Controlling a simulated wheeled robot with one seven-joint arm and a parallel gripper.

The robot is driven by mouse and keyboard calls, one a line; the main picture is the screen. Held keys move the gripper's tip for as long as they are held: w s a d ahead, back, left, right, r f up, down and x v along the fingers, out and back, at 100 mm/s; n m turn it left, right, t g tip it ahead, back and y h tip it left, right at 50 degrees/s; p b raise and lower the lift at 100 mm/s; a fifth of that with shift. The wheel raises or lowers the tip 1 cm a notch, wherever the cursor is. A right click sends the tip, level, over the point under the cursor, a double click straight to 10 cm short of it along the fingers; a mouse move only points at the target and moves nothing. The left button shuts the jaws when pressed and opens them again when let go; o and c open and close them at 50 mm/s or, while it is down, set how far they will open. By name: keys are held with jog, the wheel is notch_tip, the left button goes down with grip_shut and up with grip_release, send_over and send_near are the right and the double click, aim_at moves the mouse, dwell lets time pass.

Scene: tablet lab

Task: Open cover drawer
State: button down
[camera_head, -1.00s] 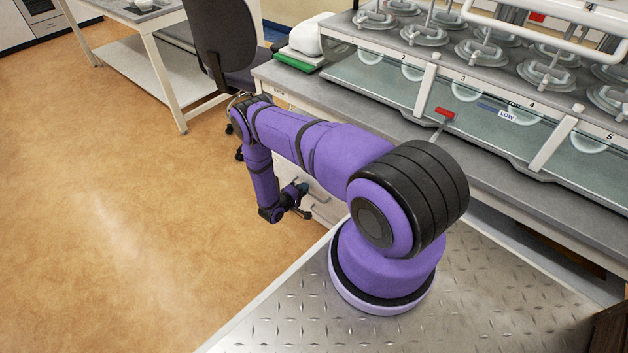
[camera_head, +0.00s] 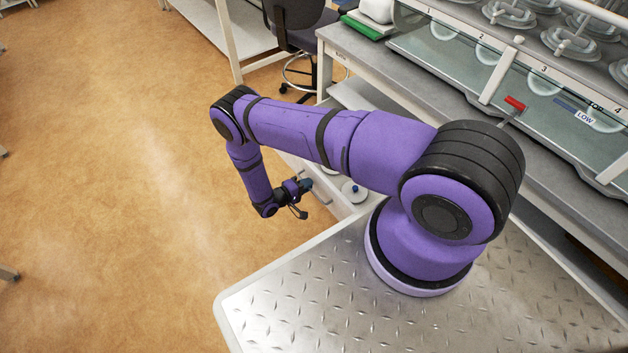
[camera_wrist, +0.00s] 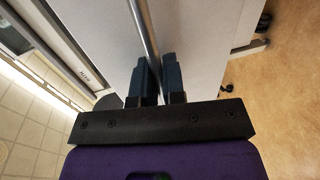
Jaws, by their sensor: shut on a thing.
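My gripper (camera_head: 303,187) is low beside the bench at the left end of my arm. In the wrist view its two dark fingers (camera_wrist: 154,80) are shut around a long metal bar handle (camera_wrist: 148,35) in front of a pale drawer front (camera_wrist: 195,35). In the head view the drawer (camera_head: 340,205) is pulled partly out from under the bench. Round white pieces, one with a dark knob (camera_head: 355,192), show inside it. Its far part is hidden by my arm.
The grey bench (camera_head: 365,62) carries a tablet tester with clear vessels and a red-handled lever (camera_head: 514,103). An office chair (camera_head: 295,25) stands behind the drawer. The tan floor (camera_head: 110,180) to the left is open.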

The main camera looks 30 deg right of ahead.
jog(key=shift+w+a, duration=0.1)
jog(key=shift+a, duration=0.15)
jog(key=c, duration=1.2)
grip_release()
jog(key=shift+c, duration=0.2)
jog(key=v, duration=1)
jog(key=shift+a, duration=0.35)
